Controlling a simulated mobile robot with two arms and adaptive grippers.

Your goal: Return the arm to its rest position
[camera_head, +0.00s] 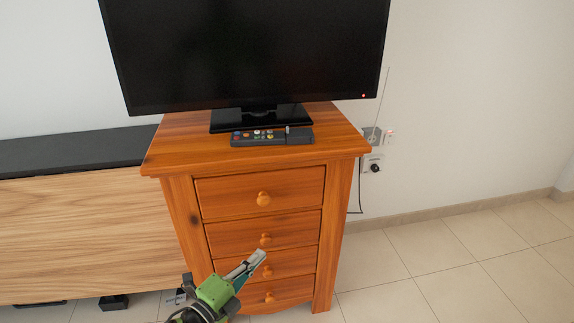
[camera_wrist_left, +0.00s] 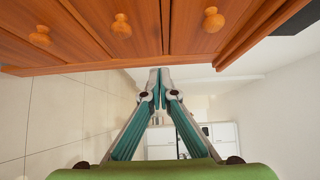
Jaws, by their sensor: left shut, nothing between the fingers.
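My left gripper (camera_head: 258,258) is green with grey fingers and shows low in the head view, in front of the lower drawers of the wooden cabinet (camera_head: 178,204). In the left wrist view its fingers (camera_wrist_left: 160,76) are shut with their tips together and nothing between them. The cabinet front (camera_wrist_left: 85,62) with its round knobs fills the top of that view, close beside the fingers. I cannot tell whether the fingertips touch it. My right gripper is in neither view.
A black television (camera_head: 245,50) stands on the cabinet, with a dark remote (camera_head: 258,137) before it. A lighter wooden unit (camera_head: 75,235) with a black top is at left. Wall sockets (camera_head: 372,150) and a cable are at right. Tiled floor (camera_head: 440,265) is clear at right.

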